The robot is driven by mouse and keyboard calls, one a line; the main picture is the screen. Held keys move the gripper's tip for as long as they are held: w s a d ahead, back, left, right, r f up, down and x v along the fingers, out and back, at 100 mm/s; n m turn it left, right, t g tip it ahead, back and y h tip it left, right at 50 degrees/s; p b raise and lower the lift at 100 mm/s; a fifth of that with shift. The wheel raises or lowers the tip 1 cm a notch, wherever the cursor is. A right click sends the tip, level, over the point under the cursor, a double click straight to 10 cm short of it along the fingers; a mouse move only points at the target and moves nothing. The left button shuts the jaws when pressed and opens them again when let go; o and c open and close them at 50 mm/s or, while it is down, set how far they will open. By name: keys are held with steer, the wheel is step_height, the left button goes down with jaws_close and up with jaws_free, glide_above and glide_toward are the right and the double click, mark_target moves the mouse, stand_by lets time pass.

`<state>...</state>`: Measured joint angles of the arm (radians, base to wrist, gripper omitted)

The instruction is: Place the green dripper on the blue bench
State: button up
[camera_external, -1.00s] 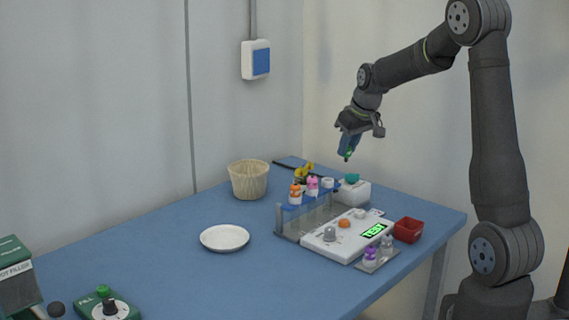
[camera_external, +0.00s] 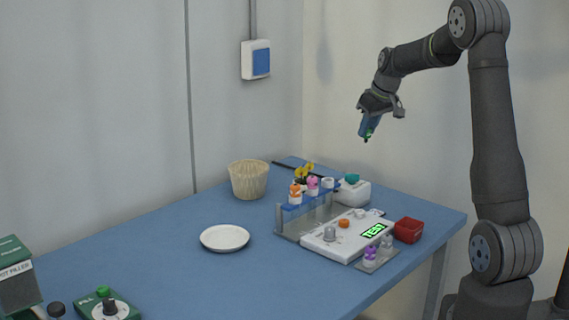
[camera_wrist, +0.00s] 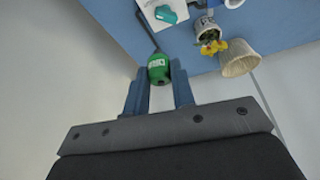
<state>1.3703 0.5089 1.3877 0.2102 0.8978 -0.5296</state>
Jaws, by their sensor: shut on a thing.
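The green dripper (camera_wrist: 158,69) is between the two blue fingers of my gripper (camera_wrist: 159,82) in the wrist view, with a white label on its side. In the external view my gripper (camera_external: 369,125) is high above the far right part of the blue bench (camera_external: 165,255), tilted downward. A small bit of the green dripper (camera_external: 367,135) shows at its fingertips; the rest is hidden by the fingers. The gripper is shut on the dripper, which is clear of the bench.
A white saucer (camera_external: 225,238) lies mid-bench. The front middle is clear.

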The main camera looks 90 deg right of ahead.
steer(key=d+f, duration=0.7)
steer(key=d, duration=0.7)
steer(key=w+f, duration=0.2)
steer(key=w, duration=0.2)
steer(key=w+d+f, duration=0.1)
steer(key=w+f, duration=0.2)
steer(key=w+d+f, duration=0.1)
steer(key=w+f, duration=0.1)
steer(key=w, duration=0.2)
steer(key=shift+w+f, duration=0.2)
steer(key=shift+w, duration=0.15)
steer(key=shift+a+f, duration=0.1)
steer(key=shift+f, duration=1.85)
steer(key=shift+f, duration=0.15)
steer(key=o, duration=1)
steer(key=shift+c, duration=0.2)
steer(key=v, duration=1.2)
